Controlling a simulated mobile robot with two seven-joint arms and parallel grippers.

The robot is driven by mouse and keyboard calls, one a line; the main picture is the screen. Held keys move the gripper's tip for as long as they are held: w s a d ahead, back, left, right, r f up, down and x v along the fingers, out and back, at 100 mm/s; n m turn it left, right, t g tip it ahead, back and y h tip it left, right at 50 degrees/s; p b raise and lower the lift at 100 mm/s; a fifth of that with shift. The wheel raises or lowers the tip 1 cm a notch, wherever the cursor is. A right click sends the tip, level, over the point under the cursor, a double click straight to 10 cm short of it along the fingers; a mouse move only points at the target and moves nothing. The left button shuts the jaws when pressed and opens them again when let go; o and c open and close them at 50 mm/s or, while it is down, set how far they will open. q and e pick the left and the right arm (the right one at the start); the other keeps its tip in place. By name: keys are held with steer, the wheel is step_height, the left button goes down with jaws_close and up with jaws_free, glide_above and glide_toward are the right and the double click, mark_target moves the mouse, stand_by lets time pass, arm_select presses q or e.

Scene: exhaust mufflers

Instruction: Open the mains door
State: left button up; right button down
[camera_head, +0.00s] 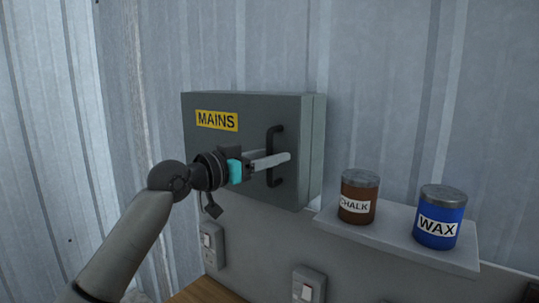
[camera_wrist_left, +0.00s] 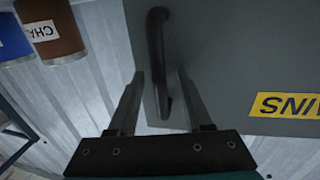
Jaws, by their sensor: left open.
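The grey mains door (camera_head: 225,155) with its yellow MAINS label is the front of a wall box and looks shut. Its dark upright bar handle (camera_head: 275,140) is near the door's right edge. My left gripper (camera_head: 284,158) is at the handle with its fingers open. In the left wrist view, the handle (camera_wrist_left: 156,40) lies between the two fingers of the left gripper (camera_wrist_left: 160,74), with gaps on both sides. The mains door (camera_wrist_left: 230,50) fills the right of that view, upside down. My right gripper is not in view.
A shelf (camera_head: 400,238) at the right holds a brown CHALK tin (camera_head: 359,190) and a blue WAX tin (camera_head: 439,222). Wall switches (camera_head: 308,288) sit below. A corrugated metal wall (camera_head: 380,80) stands behind. The space in front of the door looks clear apart from my arm.

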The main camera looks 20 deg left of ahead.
arm_select(q)
steer(key=shift+c, duration=0.2)
jaws_close()
stand_by(1.1)
